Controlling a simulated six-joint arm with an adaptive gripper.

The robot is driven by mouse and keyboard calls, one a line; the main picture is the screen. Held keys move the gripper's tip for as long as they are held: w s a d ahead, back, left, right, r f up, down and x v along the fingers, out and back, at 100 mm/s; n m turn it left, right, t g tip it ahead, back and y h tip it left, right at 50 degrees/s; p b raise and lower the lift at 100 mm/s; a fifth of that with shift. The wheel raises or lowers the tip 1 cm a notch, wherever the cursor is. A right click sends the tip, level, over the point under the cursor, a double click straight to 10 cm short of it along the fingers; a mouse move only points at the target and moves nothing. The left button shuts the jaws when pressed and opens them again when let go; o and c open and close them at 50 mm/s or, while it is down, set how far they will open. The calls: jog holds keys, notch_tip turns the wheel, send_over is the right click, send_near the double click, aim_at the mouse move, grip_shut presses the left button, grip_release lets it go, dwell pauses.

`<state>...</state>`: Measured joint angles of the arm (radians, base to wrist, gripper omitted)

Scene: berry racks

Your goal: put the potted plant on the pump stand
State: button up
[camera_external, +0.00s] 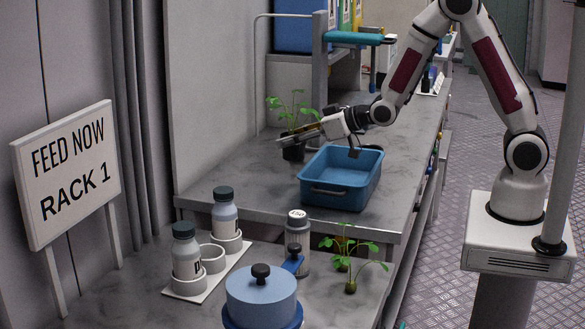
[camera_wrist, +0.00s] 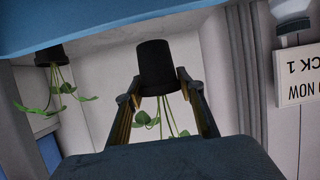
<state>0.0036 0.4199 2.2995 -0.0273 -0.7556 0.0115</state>
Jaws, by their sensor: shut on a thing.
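In the wrist view, which is upside down, my gripper (camera_wrist: 160,98) is shut on a potted plant with a black pot (camera_wrist: 156,66); its green leaves hang between and below the fingers in the picture. In the external view my gripper (camera_external: 287,141) reaches left past the blue tub, at a dark pot with green leaves (camera_external: 293,108). The fingers partly cover this pot. A second potted plant (camera_wrist: 48,55) shows at the left of the wrist view, apart from the fingers. I cannot tell which object is the pump stand.
The blue tub (camera_external: 340,190) stands just right of my gripper. In front are a white bottle rack (camera_external: 205,285), a grey bottle (camera_external: 297,262), a lidded blue pot (camera_external: 260,298) and small seedlings (camera_external: 350,286). A sign (camera_external: 68,170) stands left. Grey worktop left of the tub is clear.

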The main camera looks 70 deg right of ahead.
jog(key=shift+v, duration=1.2)
jog(key=shift+d+r, duration=0.15)
jog(key=shift+r, duration=0.75)
jog(key=shift+w+r, duration=0.1)
jog(key=shift+r, duration=0.05)
jog(key=shift+r, duration=0.6)
notch_tip(320, 180, up, 4)
jog(key=shift+f, duration=0.2)
jog(key=s+a+r+n+y, duration=0.1)
jog(key=s+a, duration=0.4)
jog(key=a, duration=0.8)
jog(key=s+a+n+y, duration=0.1)
jog(key=s+a, duration=0.3)
jog(key=a, duration=1)
jog(key=s+a+f, duration=0.1)
jog(key=s+a, duration=0.5)
jog(key=s, duration=0.3)
notch_tip(320, 180, down, 12)
jog(key=shift+a+f+y, duration=0.2)
jog(key=shift+a+y, duration=0.05)
jog(key=shift+y, duration=0.15)
